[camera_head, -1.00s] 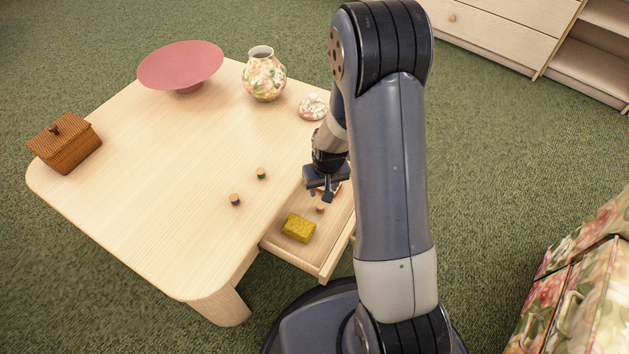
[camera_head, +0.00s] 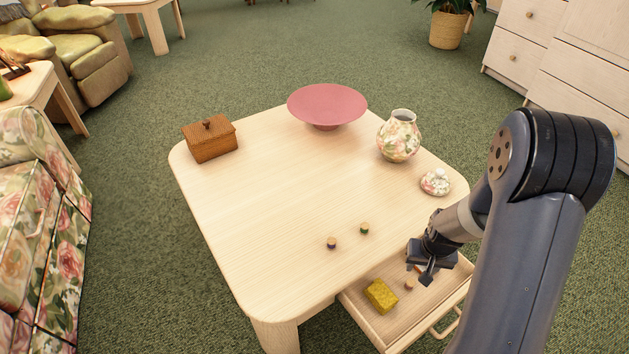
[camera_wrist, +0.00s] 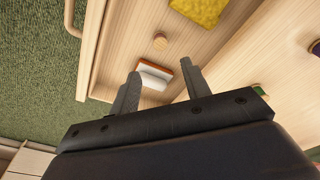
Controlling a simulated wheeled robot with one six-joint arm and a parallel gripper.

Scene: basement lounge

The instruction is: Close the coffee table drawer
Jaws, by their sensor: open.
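The coffee table (camera_head: 262,225) is pale wood with rounded corners. Its drawer (camera_head: 400,325) is pulled out at the right front side, and a bar handle (camera_head: 446,324) shows on its front. My gripper (camera_head: 428,277) is above the drawer's far part, open, with nothing between its fingers. In the wrist view, my gripper's two fingers (camera_wrist: 158,85) are apart over the drawer interior (camera_wrist: 207,50). A yellow sponge-like block (camera_head: 381,296) and a small wooden cork-like piece (camera_head: 409,285) lie in the drawer. A white and brown item (camera_wrist: 153,75) lies near the fingers.
A floral sofa (camera_head: 40,235) stands left. Green carpet is open around the table.

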